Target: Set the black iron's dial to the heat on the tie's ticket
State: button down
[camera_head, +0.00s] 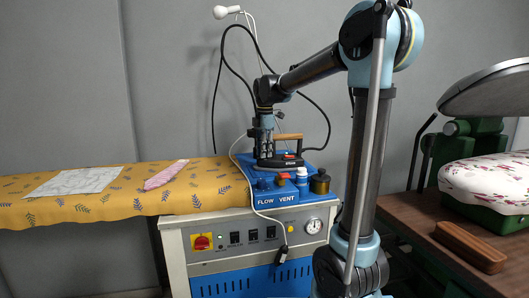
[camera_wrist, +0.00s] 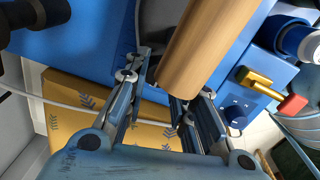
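The black iron (camera_head: 285,161), with its wooden handle (camera_head: 290,136), rests on the blue top of the press unit. My gripper (camera_head: 265,150) is at the iron's left side, pointing down. In the wrist view my gripper (camera_wrist: 160,88) has its two fingers apart, and the end of the wooden handle (camera_wrist: 212,45) shows close to them; I cannot tell whether they touch it. The iron's dial cannot be made out. A pink tie (camera_head: 165,174) lies on the yellow patterned board cover. Its ticket is not readable.
A white cloth (camera_head: 75,181) lies on the yellow cover (camera_head: 110,208). A cable hangs down the unit's front. A padded press (camera_head: 490,180) stands at right.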

jog(key=shift+m, duration=1.5)
jog(key=c, duration=1.3)
grip_release()
jog(key=shift+r, duration=0.1)
notch_tip(320, 180, up, 12)
jog(key=shift+s+f, duration=0.15)
